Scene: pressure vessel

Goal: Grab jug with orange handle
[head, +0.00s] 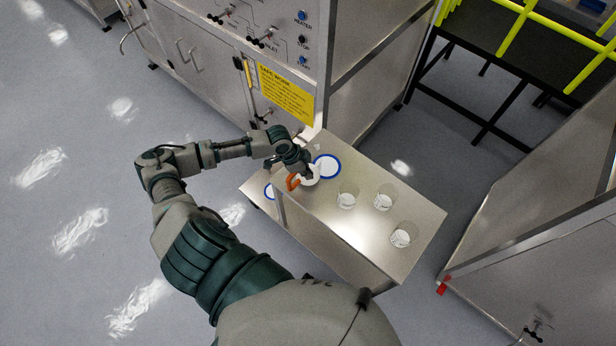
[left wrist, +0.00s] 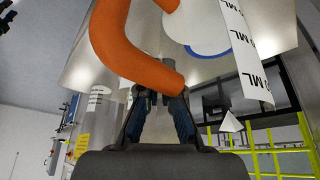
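The clear jug (head: 311,176) with the orange handle (head: 292,182) stands on the metal cart near its far left side. My left gripper (head: 300,166) is right at the jug in the head view and partly covers it. In the left wrist view the orange handle (left wrist: 130,45) curves large across the top, with the clear jug wall and a printed ML scale (left wrist: 247,50) beside it. The left gripper's fingers (left wrist: 158,115) show a gap between them, just below the handle's lower end, which overlaps the fingertips. I cannot tell whether they touch. My right gripper is not in view.
A control cabinet (head: 230,60) stands behind. Floor at left is open.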

